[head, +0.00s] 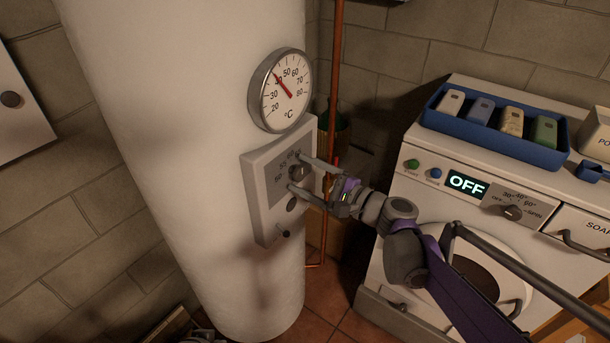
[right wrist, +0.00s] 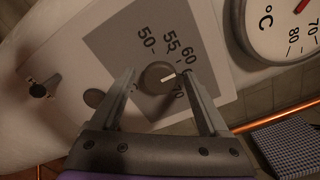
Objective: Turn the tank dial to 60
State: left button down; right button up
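The tank dial (right wrist: 157,77) is a small round grey knob with a white mark, on a grey scale panel (head: 272,178) in a pale control box on the white tank (head: 190,110). In the right wrist view its mark points right, between the 60 and the 70; the scale there is partly hidden by a finger. My right gripper (head: 299,172) is at the panel, its fingers apart on either side of the dial. In the right wrist view the fingers (right wrist: 160,74) show small gaps to the knob. My left gripper is not clearly seen.
A round thermometer (head: 281,90) above the box reads about 40. A small tap-like knob (head: 284,233) sits low on the box. A copper pipe (head: 336,80) runs up behind. A washing machine (head: 420,200) reading OFF stands right, with a blue tray (head: 480,137) on top.

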jog(key=v, duration=1.1)
jog(key=shift+b, duration=0.4)
jog(key=shift+a, duration=0.1)
jog(key=s+a+f+n+g+h+p, duration=0.15)
jog(key=s+f+n+g+h, duration=0.45)
jog(key=s+f, duration=0.6)
jog(key=s+d+f+n+h+p, duration=0.1)
jog(key=s+d+f+n+h, duration=0.4)
jog(key=s+d+n+h, duration=0.3)
jog(key=s+d, duration=0.2)
jog(key=shift+s+t+h, duration=0.25)
jog(key=shift+t+h, duration=0.05)
jog(key=shift+t, duration=0.1)
jog(key=shift+d+f, duration=0.1)
jog(key=shift+f, duration=0.05)
dwell(0.3)
